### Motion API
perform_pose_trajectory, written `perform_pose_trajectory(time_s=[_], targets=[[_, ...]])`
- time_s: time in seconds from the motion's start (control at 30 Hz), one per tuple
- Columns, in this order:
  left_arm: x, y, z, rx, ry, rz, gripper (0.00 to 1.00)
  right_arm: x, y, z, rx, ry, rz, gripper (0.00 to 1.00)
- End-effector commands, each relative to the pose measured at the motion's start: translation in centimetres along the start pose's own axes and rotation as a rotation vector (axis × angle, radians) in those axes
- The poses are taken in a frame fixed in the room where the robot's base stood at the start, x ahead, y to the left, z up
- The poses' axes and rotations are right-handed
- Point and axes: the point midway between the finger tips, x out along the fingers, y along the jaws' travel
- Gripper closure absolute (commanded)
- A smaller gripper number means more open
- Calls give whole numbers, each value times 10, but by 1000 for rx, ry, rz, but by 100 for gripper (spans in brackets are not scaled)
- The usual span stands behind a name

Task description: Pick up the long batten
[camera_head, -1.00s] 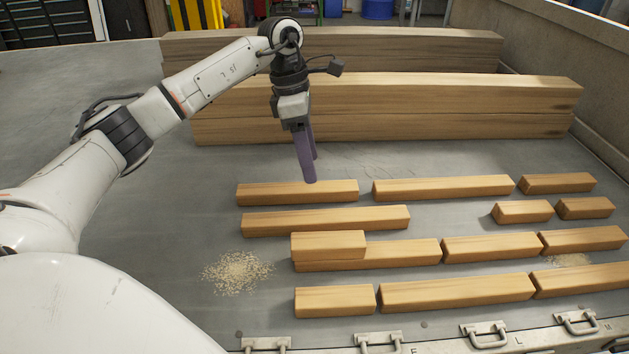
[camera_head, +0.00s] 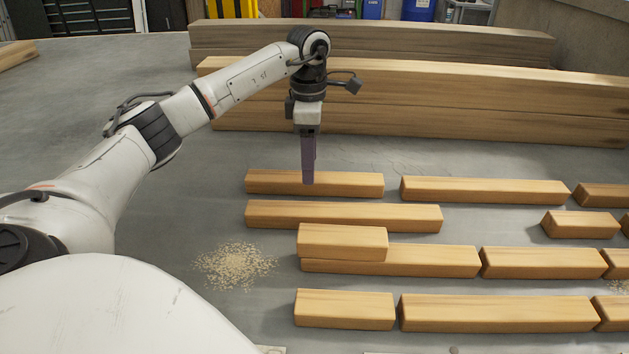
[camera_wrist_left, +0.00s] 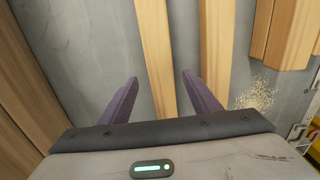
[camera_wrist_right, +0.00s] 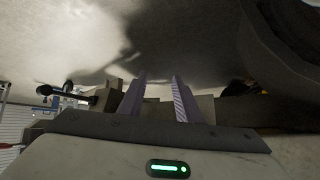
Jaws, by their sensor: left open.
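Several light wooden battens lie in rows on the grey bed. The back-row left batten (camera_head: 345,184) is shorter than the second-row left batten (camera_head: 343,216). A short batten (camera_head: 342,240) rests on top of a longer batten (camera_head: 430,260). Which one is the task's long batten I cannot tell. My left gripper (camera_head: 308,181) points down over the back-row left batten. In the left wrist view, the open fingers (camera_wrist_left: 160,76) stand to either side of this batten (camera_wrist_left: 158,60), with nothing gripped. My right gripper (camera_wrist_right: 160,75) shows only in its wrist view, fingers apart and empty.
Long thick beams (camera_head: 450,90) are stacked behind the battens. Sawdust (camera_head: 235,264) lies left of the rows. More battens (camera_head: 485,189) (camera_head: 500,312) lie to the right and in front. The bed's left side is mostly clear.

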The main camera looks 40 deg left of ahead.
Motion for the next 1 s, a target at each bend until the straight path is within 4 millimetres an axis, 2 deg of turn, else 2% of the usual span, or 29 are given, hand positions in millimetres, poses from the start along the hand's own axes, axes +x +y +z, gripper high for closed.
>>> perform_pose_trajectory(time_s=[0.2,0.3,0.57,0.87,1.0], targets=[[32,-3,11,2,0,-4,43,4,0,5,9,5,-3,69],[45,-3,10,0,0,-2,43,4,-1,2,12,15,-4,69],[48,-2,10,0,-1,0,43,3,-2,-2,16,22,-5,69],[47,-2,10,0,-1,0,92,3,-2,0,19,19,-5,69],[47,-2,10,0,-3,0,94,4,-2,0,18,18,-4,69]])
